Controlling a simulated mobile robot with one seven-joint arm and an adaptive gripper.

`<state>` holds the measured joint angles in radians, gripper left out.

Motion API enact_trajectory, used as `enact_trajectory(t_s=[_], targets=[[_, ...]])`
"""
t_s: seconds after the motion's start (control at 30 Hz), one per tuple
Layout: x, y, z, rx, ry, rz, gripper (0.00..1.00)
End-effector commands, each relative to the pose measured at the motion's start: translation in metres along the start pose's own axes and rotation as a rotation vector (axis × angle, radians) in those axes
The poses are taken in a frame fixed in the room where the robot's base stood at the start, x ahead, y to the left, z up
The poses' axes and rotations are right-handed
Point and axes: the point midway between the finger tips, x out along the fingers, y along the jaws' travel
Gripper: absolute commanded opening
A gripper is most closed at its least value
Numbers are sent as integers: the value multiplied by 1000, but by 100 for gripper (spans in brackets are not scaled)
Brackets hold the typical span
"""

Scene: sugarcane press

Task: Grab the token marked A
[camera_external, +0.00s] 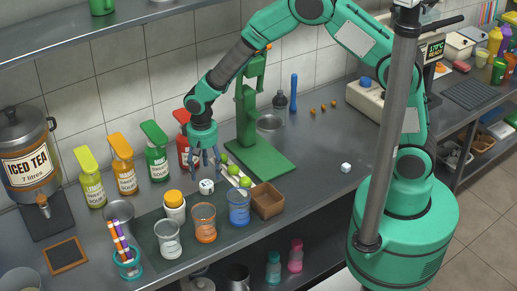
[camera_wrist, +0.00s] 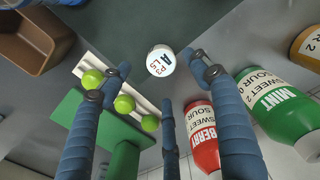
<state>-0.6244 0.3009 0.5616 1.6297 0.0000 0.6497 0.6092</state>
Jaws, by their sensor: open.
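A small white token (camera_wrist: 161,60) with a dark letter A and reddish marks lies on the counter. In the outside view the white token (camera_external: 206,187) is just below my gripper (camera_external: 206,165). In the wrist view my gripper (camera_wrist: 160,78) has its three blue fingers spread, with nothing between them. The token shows just beyond the fingertips, roughly centred between the two outer fingers, and no finger visibly touches it.
Limes (camera_external: 233,169) on a white rack (camera_wrist: 145,105) and a brown box (camera_external: 267,200) stand close by on the right. A red berry bottle (camera_wrist: 201,135) is behind. Cups, including an orange glass (camera_external: 204,223), are in front.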

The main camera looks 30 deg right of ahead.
Motion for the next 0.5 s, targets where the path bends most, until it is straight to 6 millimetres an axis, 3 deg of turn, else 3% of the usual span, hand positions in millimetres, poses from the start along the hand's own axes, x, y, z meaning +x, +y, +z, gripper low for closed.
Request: enact_trajectory(t_s=[0.2, 0.5], targets=[[18, 0, 0, 0, 0, 0, 62], [19, 0, 0, 0, 1, 0, 62]])
